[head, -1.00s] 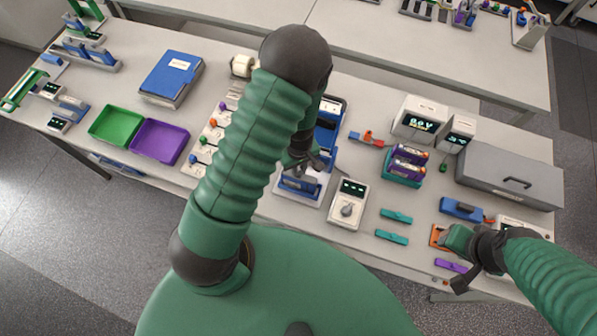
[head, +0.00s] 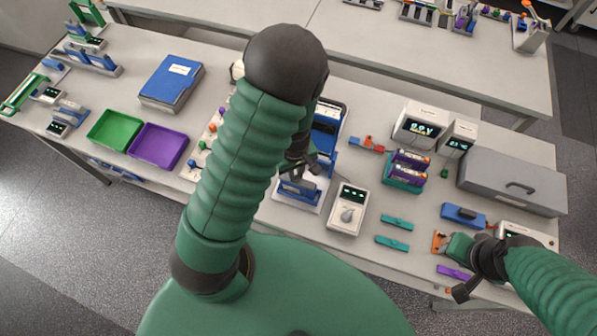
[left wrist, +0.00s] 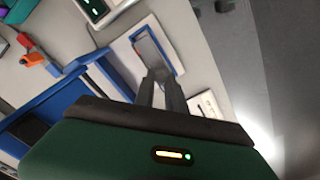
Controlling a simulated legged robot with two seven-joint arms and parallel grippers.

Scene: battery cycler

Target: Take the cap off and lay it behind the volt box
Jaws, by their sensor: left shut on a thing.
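My left gripper (head: 303,172) is over a blue fixture on a white base (head: 290,196), near the middle of the table. In the left wrist view, its two fingers (left wrist: 161,92) reach to a grey piece set in the blue frame (left wrist: 133,40); it is shut on this piece, which looks like the cap, mostly hidden by the fingers. The volt box (head: 420,124), a white box with a lit display, stands at the back right. My right gripper (head: 466,272) is at the right front, near an orange piece (head: 440,242); its jaws are unclear.
A white dial meter (head: 348,208) stands right of the fixture. A teal holder with purple cells (head: 403,180) is in front of the volt box, an orange and blue piece (head: 367,144) to its left. A grey case (head: 510,184) is at the right. Bare table shows behind the volt box.

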